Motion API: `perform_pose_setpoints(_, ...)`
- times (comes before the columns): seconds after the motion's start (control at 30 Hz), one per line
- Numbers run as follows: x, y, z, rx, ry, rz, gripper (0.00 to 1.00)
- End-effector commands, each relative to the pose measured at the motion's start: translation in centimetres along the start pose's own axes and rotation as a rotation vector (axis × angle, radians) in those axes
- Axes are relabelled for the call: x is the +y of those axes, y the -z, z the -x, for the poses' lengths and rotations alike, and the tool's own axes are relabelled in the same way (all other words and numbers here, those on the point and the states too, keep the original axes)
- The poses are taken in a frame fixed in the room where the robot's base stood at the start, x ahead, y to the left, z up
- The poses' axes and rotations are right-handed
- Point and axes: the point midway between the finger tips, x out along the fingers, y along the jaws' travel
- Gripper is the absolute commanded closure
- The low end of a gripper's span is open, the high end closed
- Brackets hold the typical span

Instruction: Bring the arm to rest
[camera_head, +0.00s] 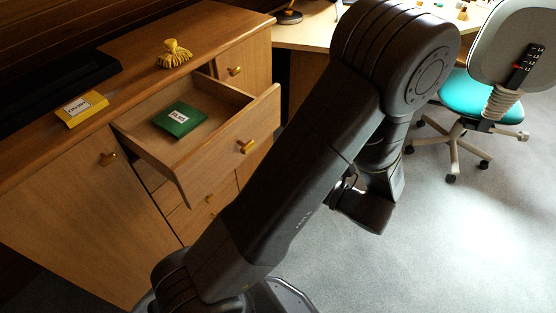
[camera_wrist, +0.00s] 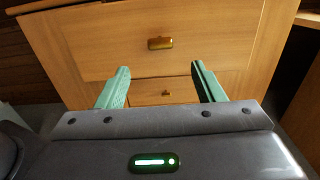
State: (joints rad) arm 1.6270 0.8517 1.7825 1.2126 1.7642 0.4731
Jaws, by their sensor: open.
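My gripper shows in the wrist view (camera_wrist: 160,82) with its two green fingers spread apart and nothing between them. It faces the wooden drawer fronts of the cabinet, with a brass handle (camera_wrist: 161,43) above the fingers. In the head view my dark arm is bent, crossing the middle of the picture, with its elbow high and its wrist hanging low over the floor. The fingers are hidden in that view. An upper drawer (camera_head: 262,112) stands pulled out and holds a green box (camera_head: 181,119) with a white label.
On the cabinet top (camera_head: 140,62) lie a yellow box (camera_head: 82,109) and a yellow tasselled thing (camera_head: 174,53). A desk (camera_head: 305,28) stands behind my arm. An office chair (camera_head: 473,96) with a teal seat stands at the right. Grey floor (camera_head: 440,240) is clear at the lower right.

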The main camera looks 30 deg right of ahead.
Motion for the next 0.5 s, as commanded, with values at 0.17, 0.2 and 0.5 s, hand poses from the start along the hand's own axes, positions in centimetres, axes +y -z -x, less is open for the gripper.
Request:
perform_pose_setpoints(0.17,0.02,-0.01,0.58,0.0,0.0,0.0,0.38)
perform_pose_setpoints(0.2,0.02,0.0,0.59,0.0,0.0,0.0,0.38)
perform_pose_setpoints(0.5,0.01,0.01,0.25,0.0,-0.001,0.0,0.38)
